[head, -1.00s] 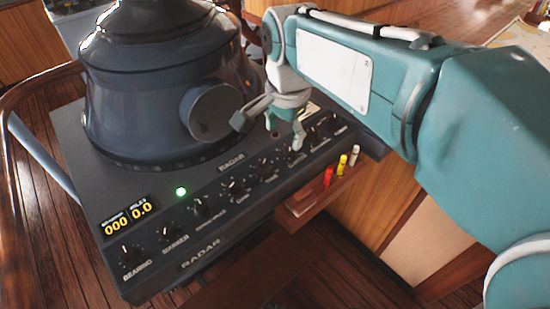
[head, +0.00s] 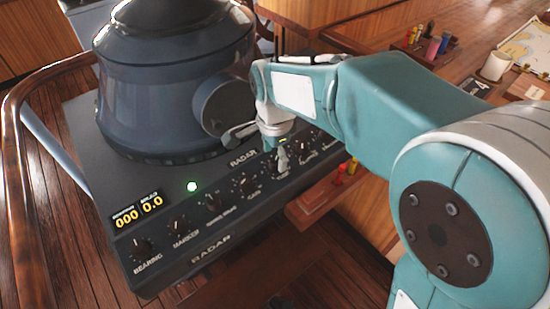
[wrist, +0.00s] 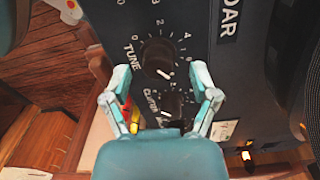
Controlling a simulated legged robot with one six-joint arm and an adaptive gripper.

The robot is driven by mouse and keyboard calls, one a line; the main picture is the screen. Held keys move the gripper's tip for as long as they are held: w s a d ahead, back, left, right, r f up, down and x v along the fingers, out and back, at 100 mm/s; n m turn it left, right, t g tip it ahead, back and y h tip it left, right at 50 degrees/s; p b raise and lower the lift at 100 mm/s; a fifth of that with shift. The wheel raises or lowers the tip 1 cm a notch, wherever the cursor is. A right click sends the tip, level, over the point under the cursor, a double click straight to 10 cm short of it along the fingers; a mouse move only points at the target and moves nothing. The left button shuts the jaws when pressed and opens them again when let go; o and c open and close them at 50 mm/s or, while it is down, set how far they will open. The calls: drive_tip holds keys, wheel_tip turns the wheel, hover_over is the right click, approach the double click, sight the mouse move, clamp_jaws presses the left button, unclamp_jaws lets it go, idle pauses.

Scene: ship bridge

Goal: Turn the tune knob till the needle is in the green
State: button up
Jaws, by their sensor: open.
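The tune knob (wrist: 158,57), a dark round knob with a white pointer line and a numbered scale, shows in the wrist view. My gripper (wrist: 160,70) is open, with one finger on each side of the tune knob, and I see gaps between fingers and knob. In the head view my gripper (head: 282,162) is over the knob row, right of the gain knob (head: 248,184), and hides most of the tune knob. A small pale panel (wrist: 222,130), perhaps the meter, shows in the wrist view; I cannot read a needle on it.
The clutter knob (wrist: 172,103) sits close beside the tune knob, between my fingers' bases. The radar's large round housing (head: 165,90) stands behind the knob row. A wooden ledge (head: 318,203) with red and yellow markers is at the console's front edge. A green lamp (head: 192,187) is lit.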

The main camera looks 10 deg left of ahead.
drive_tip(key=shift+f, duration=0.75)
drive_tip(key=shift+d, duration=0.1)
clamp_jaws()
